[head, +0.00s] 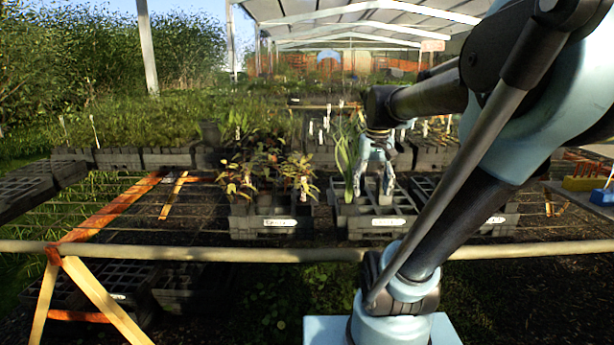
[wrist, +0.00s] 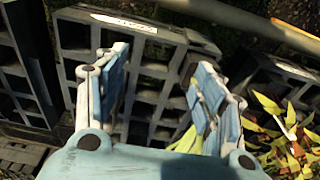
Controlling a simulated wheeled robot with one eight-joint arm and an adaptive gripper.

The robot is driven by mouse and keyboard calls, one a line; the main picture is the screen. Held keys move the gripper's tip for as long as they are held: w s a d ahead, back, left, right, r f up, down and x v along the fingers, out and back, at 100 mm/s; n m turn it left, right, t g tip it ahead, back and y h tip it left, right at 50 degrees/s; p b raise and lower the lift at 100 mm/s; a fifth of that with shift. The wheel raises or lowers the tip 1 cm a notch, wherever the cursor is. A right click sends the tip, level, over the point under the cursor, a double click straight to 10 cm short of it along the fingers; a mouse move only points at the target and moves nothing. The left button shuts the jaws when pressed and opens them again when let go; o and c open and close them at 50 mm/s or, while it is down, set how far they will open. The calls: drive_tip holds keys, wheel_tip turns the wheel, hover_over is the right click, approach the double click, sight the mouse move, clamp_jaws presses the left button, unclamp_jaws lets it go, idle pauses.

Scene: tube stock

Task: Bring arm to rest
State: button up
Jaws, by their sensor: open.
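My gripper (head: 376,188) hangs pointing down over a dark grey tube crate (head: 385,222) with a white label, in the middle of the head view. Its fingers (wrist: 156,92) are apart in the wrist view, with nothing held between them. Below them are empty square cells of the crate (wrist: 150,73). A leafy green plant (head: 346,160) stands in the crate just left of the gripper in the head view. Some of its leaves show by the right finger in the wrist view (wrist: 186,140); whether they touch is unclear.
A crate of reddish-leaved plants (head: 265,222) stands to the left; its plants show at right in the wrist view (wrist: 290,135). A horizontal rail (head: 200,253) crosses in front. More planted crates (head: 170,157) stand behind. A side surface with yellow and blue items (head: 600,196) is at far right.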

drive_tip(key=s+f+t, duration=0.1)
drive_tip(key=s+f, duration=1.1)
drive_tip(key=f, duration=0.2)
drive_tip(key=shift+s+f, duration=0.3)
drive_tip(key=shift+c, duration=0.6)
